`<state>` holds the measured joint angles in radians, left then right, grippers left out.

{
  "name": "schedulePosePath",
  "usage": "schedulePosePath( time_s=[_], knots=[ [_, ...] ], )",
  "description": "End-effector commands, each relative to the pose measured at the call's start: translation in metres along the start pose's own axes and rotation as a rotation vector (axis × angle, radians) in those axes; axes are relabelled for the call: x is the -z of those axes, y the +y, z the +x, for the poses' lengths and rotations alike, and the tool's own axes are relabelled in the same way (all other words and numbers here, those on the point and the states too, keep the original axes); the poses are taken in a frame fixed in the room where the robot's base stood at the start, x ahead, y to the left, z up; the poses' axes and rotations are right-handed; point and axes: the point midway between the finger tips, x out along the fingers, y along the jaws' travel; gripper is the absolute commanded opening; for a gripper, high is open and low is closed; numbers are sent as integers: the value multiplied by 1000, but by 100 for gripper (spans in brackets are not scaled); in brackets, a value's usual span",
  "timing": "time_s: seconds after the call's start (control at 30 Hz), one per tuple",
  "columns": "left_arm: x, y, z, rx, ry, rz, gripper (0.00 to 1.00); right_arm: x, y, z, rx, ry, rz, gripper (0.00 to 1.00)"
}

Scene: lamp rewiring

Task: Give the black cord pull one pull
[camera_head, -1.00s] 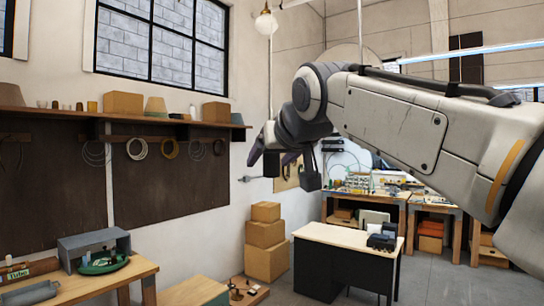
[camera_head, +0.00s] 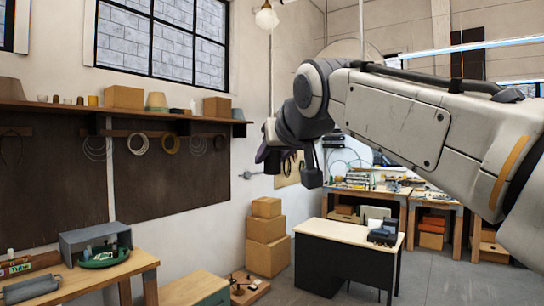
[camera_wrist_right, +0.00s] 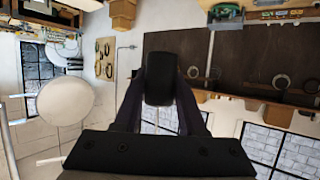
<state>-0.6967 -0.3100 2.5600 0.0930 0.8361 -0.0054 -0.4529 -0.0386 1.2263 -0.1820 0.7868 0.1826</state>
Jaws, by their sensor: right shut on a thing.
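The black cord pull (camera_wrist_right: 160,82) sits between the two dark fingers of my right gripper (camera_wrist_right: 160,96) in the right wrist view, and the fingers are shut on it. In the head view my right gripper (camera_head: 264,148) is at the end of the raised arm, near the picture's middle. The dark lower end of the pull (camera_head: 272,161) shows beside the fingers. A thin pale vertical line (camera_head: 271,80), which looks like the cord, rises above the gripper. My left gripper is in neither view.
A round lamp (camera_head: 267,17) hangs above. A wall shelf (camera_head: 60,110) with boxes and shades is at left. Stacked cardboard boxes (camera_head: 266,232) and a black desk with a pale top (camera_head: 345,236) stand below. Grey floor shows at lower right.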

Motion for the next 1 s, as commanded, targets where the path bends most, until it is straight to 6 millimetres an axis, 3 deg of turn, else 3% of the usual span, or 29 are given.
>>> schedulePosePath(
  time_s=[0.13,0.73,1.0],
  knots=[
    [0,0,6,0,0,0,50,-6,0,2,1,0,0,0],
    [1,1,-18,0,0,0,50,17,0,-7,1,-4,0,0],
    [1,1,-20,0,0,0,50,19,0,-8,1,-4,0,0]
  ],
)
